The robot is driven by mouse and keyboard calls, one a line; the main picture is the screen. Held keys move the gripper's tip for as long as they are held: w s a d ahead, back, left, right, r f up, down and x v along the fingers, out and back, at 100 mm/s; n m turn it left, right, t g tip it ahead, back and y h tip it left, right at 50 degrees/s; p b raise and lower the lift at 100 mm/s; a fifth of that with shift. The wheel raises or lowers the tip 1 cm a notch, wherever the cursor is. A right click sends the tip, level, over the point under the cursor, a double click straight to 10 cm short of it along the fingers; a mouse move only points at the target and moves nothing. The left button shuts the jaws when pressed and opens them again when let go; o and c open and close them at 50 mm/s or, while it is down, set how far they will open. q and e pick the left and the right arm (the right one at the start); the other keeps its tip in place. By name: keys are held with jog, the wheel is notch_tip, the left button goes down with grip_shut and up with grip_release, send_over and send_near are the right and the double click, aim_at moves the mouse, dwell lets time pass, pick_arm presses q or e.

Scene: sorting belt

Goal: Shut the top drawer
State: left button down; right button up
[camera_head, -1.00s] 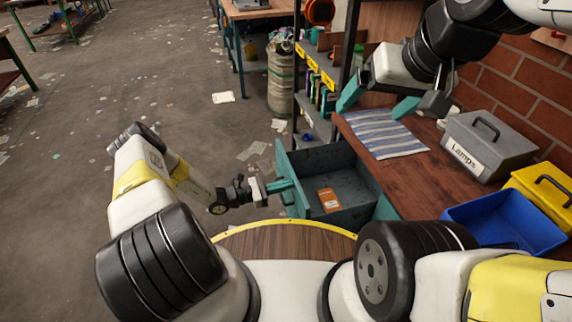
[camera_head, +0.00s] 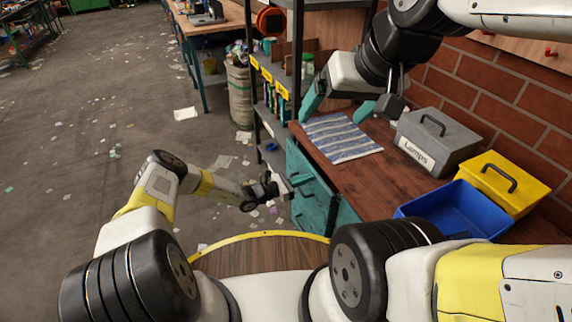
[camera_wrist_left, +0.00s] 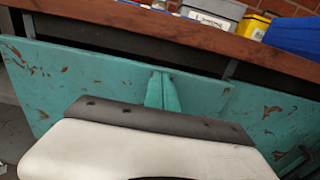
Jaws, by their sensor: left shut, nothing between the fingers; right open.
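The top drawer (camera_head: 300,163) is a worn teal front in the cabinet under the wooden worktop. No drawer interior shows in the head view; it looks shut or nearly so. In the left wrist view the drawer front (camera_wrist_left: 70,75) fills the middle, with a dark gap above it below the worktop edge. My left gripper (camera_head: 294,181) is shut and empty, its tips at the drawer front. Its teal fingers (camera_wrist_left: 162,91) show together against the front; exact contact is unclear. My right gripper (camera_head: 338,104) is open and empty above the worktop.
The worktop (camera_head: 375,184) holds a striped cloth (camera_head: 341,138), a grey Lamps case (camera_head: 437,139), a blue bin (camera_head: 455,208) and a yellow case (camera_head: 505,180). A shelf rack (camera_head: 270,95) stands behind the cabinet. Floor to the left is open, with scattered paper.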

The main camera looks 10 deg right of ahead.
aim_at(316, 173)
pick_arm(q)
jog(key=x, duration=0.3)
jog(key=shift+w+d+r, duration=0.1)
jog(key=shift+w+d, duration=0.1)
jog(key=shift+d, duration=0.15)
jog(key=shift+r, duration=0.1)
